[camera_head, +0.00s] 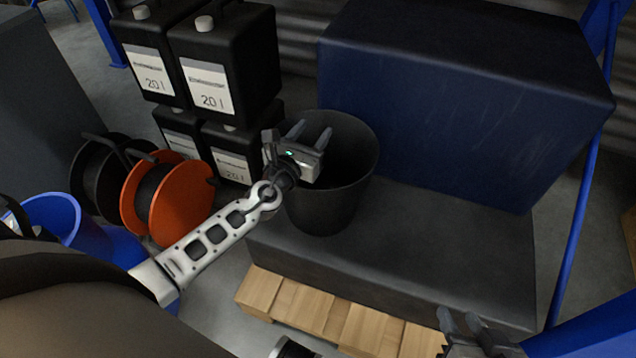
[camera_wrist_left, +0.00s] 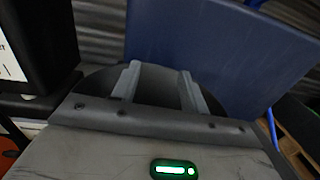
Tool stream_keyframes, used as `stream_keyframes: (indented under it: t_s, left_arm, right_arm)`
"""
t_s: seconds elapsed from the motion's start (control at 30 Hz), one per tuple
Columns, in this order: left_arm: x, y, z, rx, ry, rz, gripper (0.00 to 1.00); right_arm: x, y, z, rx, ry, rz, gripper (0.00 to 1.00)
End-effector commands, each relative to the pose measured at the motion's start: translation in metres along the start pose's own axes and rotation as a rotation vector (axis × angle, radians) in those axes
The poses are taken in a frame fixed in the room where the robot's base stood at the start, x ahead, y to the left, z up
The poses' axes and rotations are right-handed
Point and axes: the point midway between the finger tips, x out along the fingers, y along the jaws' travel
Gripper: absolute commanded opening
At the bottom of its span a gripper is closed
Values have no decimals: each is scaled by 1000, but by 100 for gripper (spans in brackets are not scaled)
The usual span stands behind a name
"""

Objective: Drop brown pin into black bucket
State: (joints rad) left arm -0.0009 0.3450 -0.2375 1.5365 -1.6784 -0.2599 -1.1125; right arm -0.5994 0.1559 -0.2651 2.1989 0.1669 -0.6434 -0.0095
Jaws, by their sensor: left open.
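The black bucket (camera_head: 335,205) stands upright on a dark grey slab. My left gripper (camera_head: 311,134) is over the bucket's opening, at its left side, with the fingers apart and nothing between them. In the left wrist view, the open fingers (camera_wrist_left: 157,76) point over the dark bucket (camera_wrist_left: 155,90). No brown pin shows in either view. The inside of the bucket is dark and partly hidden by the gripper, so its contents cannot be told. My right gripper (camera_head: 461,322) is low at the bottom edge, with its fingers apart and nothing seen between them.
A large dark blue block (camera_head: 460,90) stands behind the bucket on the dark slab (camera_head: 430,240), above a wooden pallet (camera_head: 325,312). Black canisters (camera_head: 225,65) are stacked at the back left. An orange reel (camera_head: 165,200) and a blue tub (camera_head: 55,215) stand left. The slab's right part is clear.

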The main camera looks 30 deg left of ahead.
Motion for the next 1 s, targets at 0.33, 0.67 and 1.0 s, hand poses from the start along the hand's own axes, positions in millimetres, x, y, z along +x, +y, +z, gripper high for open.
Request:
stream_keyframes:
  t_s: [0.33, 0.67, 1.0]
  left_arm:
    - [-61, 0, -2, 1, 5, -2, 44]
    - [-134, 0, -2, 2, 3, -2, 44]
    - [-158, 0, 0, 0, -1, 0, 44]
  right_arm:
    - [-4, 2, -4, -1, 9, 9, 36]
    - [0, 1, 8, 8, -12, 0, 36]
    - [7, -1, 5, 2, -13, -10, 36]
